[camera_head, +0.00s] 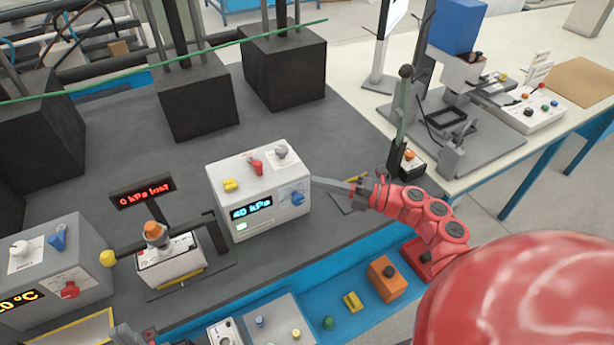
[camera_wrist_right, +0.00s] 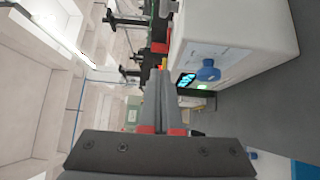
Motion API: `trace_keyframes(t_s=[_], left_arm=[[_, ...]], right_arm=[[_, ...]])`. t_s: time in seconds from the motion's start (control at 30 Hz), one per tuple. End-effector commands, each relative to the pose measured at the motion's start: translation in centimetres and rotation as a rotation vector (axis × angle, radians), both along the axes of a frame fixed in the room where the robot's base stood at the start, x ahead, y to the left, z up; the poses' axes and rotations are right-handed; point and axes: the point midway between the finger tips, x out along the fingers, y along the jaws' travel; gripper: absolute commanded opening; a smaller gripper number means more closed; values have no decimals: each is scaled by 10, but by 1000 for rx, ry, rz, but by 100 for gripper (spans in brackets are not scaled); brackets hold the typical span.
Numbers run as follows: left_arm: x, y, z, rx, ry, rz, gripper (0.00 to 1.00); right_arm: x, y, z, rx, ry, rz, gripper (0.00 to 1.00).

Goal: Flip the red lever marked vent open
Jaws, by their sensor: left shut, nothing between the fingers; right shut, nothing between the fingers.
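A red lever (camera_head: 257,167) stands on top of the white box with the "40 kPa" display (camera_head: 288,222), between a yellow lever (camera_head: 231,185) and a grey one (camera_head: 281,152). Its label is too small to read. My right gripper (camera_head: 318,182) is shut and empty just right of the box, near the blue knob (camera_head: 297,199). In the right wrist view, its fingers (camera_wrist_right: 165,75) point past the box (camera_wrist_right: 240,35), left of the blue knob (camera_wrist_right: 208,70). A small red piece there may be the lever. My left gripper (camera_head: 128,335) shows partly at the bottom edge, shut.
A grey box (camera_head: 85,235) at left has a red knob (camera_head: 69,290). Between the boxes stands a unit with an orange-topped post (camera_head: 155,233) and a "0 kPa lost" sign (camera_head: 143,192). Dark blocks (camera_head: 284,70) stand behind. A tall black-knobbed lever (camera_head: 404,100) rises at right.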

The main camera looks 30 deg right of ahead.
Motion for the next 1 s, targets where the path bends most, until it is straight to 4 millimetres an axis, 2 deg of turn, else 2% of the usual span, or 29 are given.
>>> trace_keyframes(t_s=[0.03, 0.3, 0.53, 0.7, 1.0], left_arm=[[0, 0, 7, 0, 0, 0, 0], [0, 0, 31, 0, 0, 0, 0], [0, 0, 49, 0, 0, 0, 0], [0, 0, 54, 0, 0, 0, 0], [0, 0, 54, 0, 0, 0, 0]], right_arm=[[5, 8, 5, 1, -2, 6, 0], [45, 51, 9, 3, -2, 5, 0], [73, 79, 9, 4, -1, 2, 0], [82, 88, 7, 1, -1, 1, 0], [84, 90, 5, 0, 0, 1, 0]])
